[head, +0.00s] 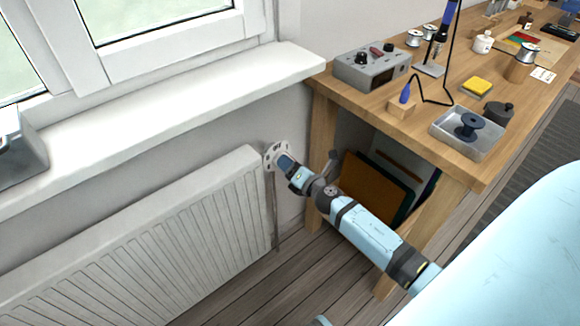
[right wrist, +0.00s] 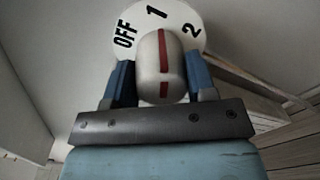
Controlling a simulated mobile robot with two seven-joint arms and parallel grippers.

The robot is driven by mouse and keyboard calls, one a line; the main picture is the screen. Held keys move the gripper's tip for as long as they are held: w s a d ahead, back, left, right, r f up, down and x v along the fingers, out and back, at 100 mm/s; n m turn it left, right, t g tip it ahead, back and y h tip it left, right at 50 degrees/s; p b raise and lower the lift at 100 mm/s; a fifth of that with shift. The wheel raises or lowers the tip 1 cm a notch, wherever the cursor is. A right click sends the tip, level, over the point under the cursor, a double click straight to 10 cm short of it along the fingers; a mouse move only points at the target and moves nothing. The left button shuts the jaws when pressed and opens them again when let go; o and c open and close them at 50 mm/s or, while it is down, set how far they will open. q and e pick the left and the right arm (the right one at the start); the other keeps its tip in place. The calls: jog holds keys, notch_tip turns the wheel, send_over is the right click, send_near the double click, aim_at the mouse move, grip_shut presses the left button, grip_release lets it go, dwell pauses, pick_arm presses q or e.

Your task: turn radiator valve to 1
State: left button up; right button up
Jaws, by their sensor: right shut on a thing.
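The radiator valve has a pale round dial plate (head: 277,154) at the upper right end of the white radiator (head: 150,245). In the right wrist view the dial (right wrist: 188,22) reads OFF, 1 and 2 from left to right. The white valve knob (right wrist: 150,68) carries a red stripe whose upper end points close to the 1, perhaps slightly to its right. My right gripper (head: 285,162) is shut on the knob, with one blue finger on each side of it. In the head view the gripper hides most of the knob. My left gripper is not in view.
A white windowsill (head: 150,120) runs above the radiator. A wooden workbench (head: 440,165) stands to the right, its leg close to my right gripper. It bears a grey device (head: 372,75) and a metal tray (head: 480,145). Boards (head: 375,185) stand under it.

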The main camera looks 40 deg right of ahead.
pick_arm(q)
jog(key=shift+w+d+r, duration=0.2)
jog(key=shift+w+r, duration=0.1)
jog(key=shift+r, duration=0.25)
pick_arm(e)
jog(key=shift+n, duration=0.5)
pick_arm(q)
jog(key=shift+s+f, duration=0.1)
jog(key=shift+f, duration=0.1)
pick_arm(e)
jog(key=o, duration=0.9)
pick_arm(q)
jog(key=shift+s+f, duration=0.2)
pick_arm(e)
jog(key=shift+s, duration=0.3)
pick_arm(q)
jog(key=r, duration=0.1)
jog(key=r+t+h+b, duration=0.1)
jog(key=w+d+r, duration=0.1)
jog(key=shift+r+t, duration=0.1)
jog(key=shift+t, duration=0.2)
pick_arm(e)
jog(key=s, duration=1.3)
jog(key=shift+s+d+r, duration=0.1)
jog(key=shift+d+r, duration=0.2)
jog(key=shift+d, duration=0.05)
